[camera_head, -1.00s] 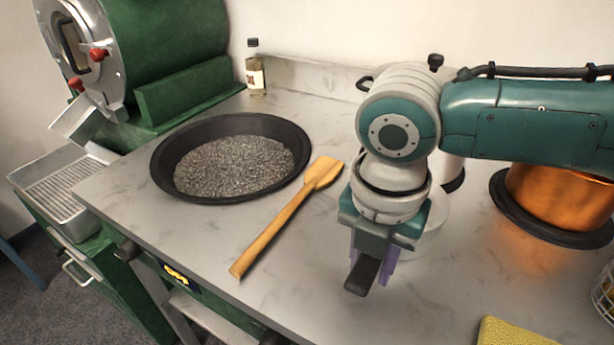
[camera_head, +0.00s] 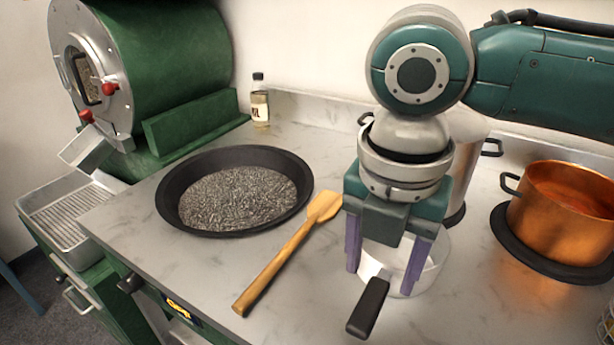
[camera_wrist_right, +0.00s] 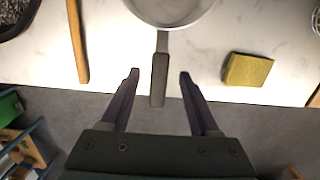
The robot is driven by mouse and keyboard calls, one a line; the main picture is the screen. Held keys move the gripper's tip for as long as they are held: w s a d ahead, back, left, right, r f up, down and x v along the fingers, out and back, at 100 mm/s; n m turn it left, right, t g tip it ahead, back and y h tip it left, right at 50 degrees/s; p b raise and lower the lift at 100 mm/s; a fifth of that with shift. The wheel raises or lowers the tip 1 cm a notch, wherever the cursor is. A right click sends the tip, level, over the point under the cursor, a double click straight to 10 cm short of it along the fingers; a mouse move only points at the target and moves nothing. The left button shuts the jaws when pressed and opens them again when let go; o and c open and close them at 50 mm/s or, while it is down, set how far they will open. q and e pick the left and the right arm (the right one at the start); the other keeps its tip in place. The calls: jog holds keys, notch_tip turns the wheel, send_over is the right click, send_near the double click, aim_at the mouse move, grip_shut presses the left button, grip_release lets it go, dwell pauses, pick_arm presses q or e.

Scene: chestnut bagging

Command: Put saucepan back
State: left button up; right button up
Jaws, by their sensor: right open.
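The saucepan (camera_head: 433,272) is a small light-coloured pan with a black handle (camera_head: 369,305). It stands on the counter, partly hidden behind my right gripper (camera_head: 386,267). The handle points toward the counter's front edge. In the right wrist view the pan (camera_wrist_right: 172,10) is cut off at the top, and its handle (camera_wrist_right: 159,80) lies between the two fingers of my right gripper (camera_wrist_right: 159,75), with a gap on each side. The right gripper is open and holds nothing. My left gripper is not in view.
A dark pan of grey granules (camera_head: 172,200) and a wooden spatula (camera_head: 285,255) lie left of the saucepan. A copper pot (camera_head: 560,220) stands on a dark round base at the right. A yellow sponge (camera_wrist_right: 247,69) lies right of the handle. A bottle (camera_head: 260,105) stands behind.

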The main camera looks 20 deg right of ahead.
jog(key=r, duration=0.3)
jog(key=shift+s+a+r, duration=0.15)
jog(key=shift+a+r, duration=0.05)
jog(key=shift+r, duration=0.05)
jog(key=s+a+f+m+t+y, duration=0.2)
jog(key=s+a+f+m+y, duration=0.15)
jog(key=s+a+m, duration=0.45)
jog(key=s+d+m+h, duration=0.1)
jog(key=s+d+m, duration=0.2)
jog(key=m, duration=0.5)
jog(key=s+d+m+t+h, duration=0.1)
jog(key=s+d+m, duration=0.3)
jog(key=d+m, duration=0.2)
jog(key=shift+s+d+f+m, duration=0.15)
jog(key=shift+d+f+m, duration=0.15)
jog(key=shift+m, duration=0.8)
jog(key=shift+h, duration=0.25)
